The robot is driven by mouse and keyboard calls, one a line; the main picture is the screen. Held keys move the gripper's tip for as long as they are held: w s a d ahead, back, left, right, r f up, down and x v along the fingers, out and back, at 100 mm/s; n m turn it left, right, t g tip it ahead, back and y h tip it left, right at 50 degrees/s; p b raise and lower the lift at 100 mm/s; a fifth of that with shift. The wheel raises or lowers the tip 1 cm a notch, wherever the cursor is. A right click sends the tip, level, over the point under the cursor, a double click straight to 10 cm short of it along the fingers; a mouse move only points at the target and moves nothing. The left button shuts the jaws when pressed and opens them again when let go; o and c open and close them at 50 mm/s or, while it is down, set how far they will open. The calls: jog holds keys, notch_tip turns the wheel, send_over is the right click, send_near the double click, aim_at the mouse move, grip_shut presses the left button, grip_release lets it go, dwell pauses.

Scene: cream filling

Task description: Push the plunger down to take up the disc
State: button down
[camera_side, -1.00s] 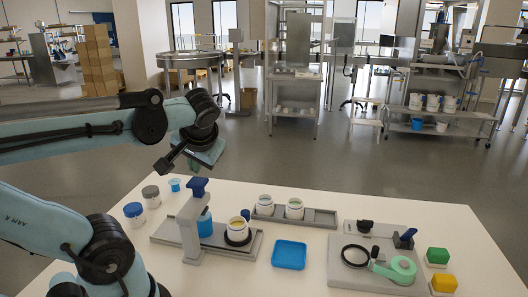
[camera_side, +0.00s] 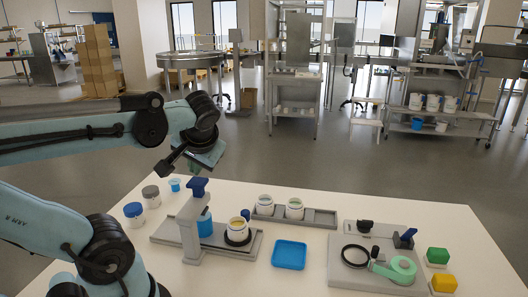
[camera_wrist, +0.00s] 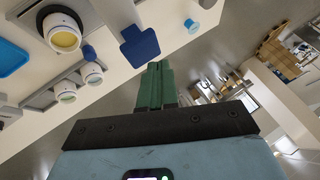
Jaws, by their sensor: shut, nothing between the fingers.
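A blue plunger knob (camera_side: 198,184) tops a grey press stand (camera_side: 188,235) on the left of the table. A blue cylinder (camera_side: 205,224) is under the press, partly hidden by the stand. I cannot make out the disc. A white jar with yellowish contents (camera_side: 238,226) sits in a dark ring on the press base, right of the stand. In the wrist view the blue knob (camera_wrist: 140,43) lies just beyond my fingers. My gripper (camera_wrist: 156,66) has its green fingers together and empty. In the side view it is above the plunger, apart from it.
A grey tray with two white jars (camera_side: 294,208) stands behind. A blue tray (camera_side: 289,256) lies at front centre. A grey board with a black ring and green tape (camera_side: 402,270) is at right, beside green and yellow blocks (camera_side: 438,256). Lidded jars (camera_side: 134,214) stand at left.

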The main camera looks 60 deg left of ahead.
jog(key=shift+f, duration=0.25)
jog(key=shift+f, duration=0.9)
dwell(1.0)
jog(key=shift+r, duration=1.35)
notch_tip(320, 180, up, 6)
dwell(0.7)
jog(key=w+d+f+m+t+h, duration=0.3)
jog(key=w+d+f, duration=0.1)
jog(key=d, duration=0.3)
jog(key=w+d+f+m+t+h, duration=0.3)
jog(key=w+d+f+m+h, duration=0.1)
jog(key=d+f, duration=0.3)
jog(key=shift+d+f, duration=0.25)
jog(key=shift+d, duration=0.5)
